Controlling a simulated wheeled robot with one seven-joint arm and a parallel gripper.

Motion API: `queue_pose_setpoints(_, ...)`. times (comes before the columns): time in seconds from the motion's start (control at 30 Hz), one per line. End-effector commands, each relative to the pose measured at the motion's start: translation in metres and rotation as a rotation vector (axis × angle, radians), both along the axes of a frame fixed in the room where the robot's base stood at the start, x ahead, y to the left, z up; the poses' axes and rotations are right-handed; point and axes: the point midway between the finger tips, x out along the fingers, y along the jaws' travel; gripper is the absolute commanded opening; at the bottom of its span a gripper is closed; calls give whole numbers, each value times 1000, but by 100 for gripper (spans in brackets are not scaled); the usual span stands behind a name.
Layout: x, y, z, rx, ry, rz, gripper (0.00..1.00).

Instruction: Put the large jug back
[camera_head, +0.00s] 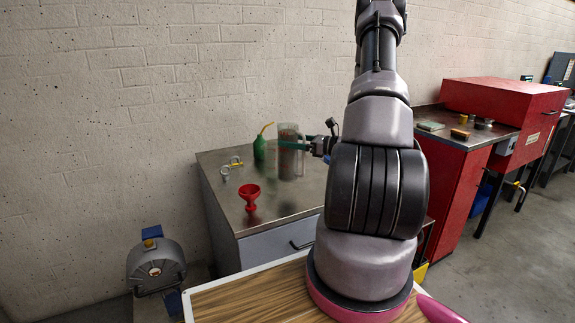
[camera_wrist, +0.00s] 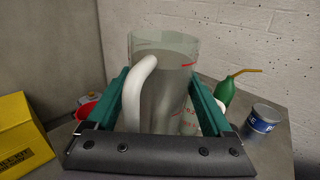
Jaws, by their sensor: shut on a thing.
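The large jug (camera_head: 289,160) is clear with a pale handle. It is upright at the back of the metal-topped bench. In the wrist view the jug (camera_wrist: 172,85) has red markings and stands between the green fingers of my gripper (camera_wrist: 160,80), its handle toward the camera. My gripper (camera_head: 296,142) is shut on the jug's body, coming from the right. I cannot tell whether the jug's base touches the bench top.
On the bench (camera_head: 285,202), a green oil can (camera_head: 259,149) stands just left of the jug and a red funnel (camera_head: 249,195) nearer the front. Small rings (camera_head: 235,162) lie at the left. The wrist view shows a labelled tin (camera_wrist: 264,119) and a yellow box (camera_wrist: 20,135).

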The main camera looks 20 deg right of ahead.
Motion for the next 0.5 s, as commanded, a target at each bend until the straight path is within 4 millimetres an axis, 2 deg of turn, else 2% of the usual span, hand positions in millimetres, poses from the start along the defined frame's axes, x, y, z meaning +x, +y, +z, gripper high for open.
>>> queue_pose_setpoints(0.4, 1, 0, -49, 3, 0, -1, 0)
queue_pose_setpoints(0.5, 1, 0, -56, 1, -2, -1, 0)
